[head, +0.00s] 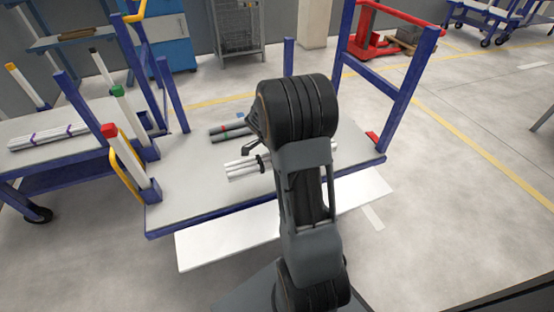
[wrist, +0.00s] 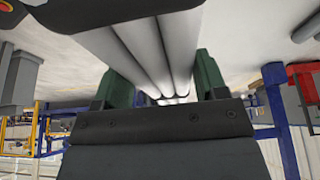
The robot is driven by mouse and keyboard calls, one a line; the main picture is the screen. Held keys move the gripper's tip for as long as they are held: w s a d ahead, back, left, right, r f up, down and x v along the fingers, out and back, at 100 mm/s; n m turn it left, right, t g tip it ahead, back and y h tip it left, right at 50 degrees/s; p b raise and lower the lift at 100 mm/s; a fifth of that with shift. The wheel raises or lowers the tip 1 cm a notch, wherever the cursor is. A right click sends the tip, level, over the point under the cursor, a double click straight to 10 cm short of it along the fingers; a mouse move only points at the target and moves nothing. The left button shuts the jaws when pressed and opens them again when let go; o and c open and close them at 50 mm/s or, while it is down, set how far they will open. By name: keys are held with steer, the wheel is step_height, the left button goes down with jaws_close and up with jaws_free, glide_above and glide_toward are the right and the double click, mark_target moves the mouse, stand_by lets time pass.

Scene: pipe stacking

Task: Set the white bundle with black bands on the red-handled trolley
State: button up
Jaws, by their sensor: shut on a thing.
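The white bundle with black bands (head: 246,169) is over the middle of the red-handled trolley's grey deck (head: 205,196) in the head view. I cannot tell whether it touches the deck. My gripper is mostly hidden by the arm in the head view.
A grey bundle with red and green bands (head: 226,131) lies on the deck just behind the white one. A second trolley at the left carries a white bundle with purple bands (head: 48,136). Posts with red, green and yellow caps stand at the left. The deck's front left is clear.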

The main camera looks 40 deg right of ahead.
steer(key=w+d+f, duration=0.1)
steer(key=w+f, duration=0.1)
steer(key=w+d+f+b, duration=0.1)
steer(key=w+f, duration=0.1)
steer(key=w+d+f+b, duration=0.1)
steer(key=w+f, duration=0.1)
steer(key=shift+f, duration=0.15)
steer(key=shift+w+d+f+b, duration=0.15)
steer(key=shift+f+b, duration=0.6)
steer(key=shift+f, duration=1.05)
steer(key=shift+f+b, duration=0.2)
steer(key=shift+b, duration=0.1)
steer(key=o, duration=1.1)
steer(key=shift+o, duration=0.2)
steer(key=shift+r, duration=0.1)
steer(key=shift+r+p, duration=0.2)
steer(key=shift+p, duration=0.2)
steer(key=p+v, duration=0.3)
steer(key=v, duration=0.9)
steer(key=shift+f, duration=0.1)
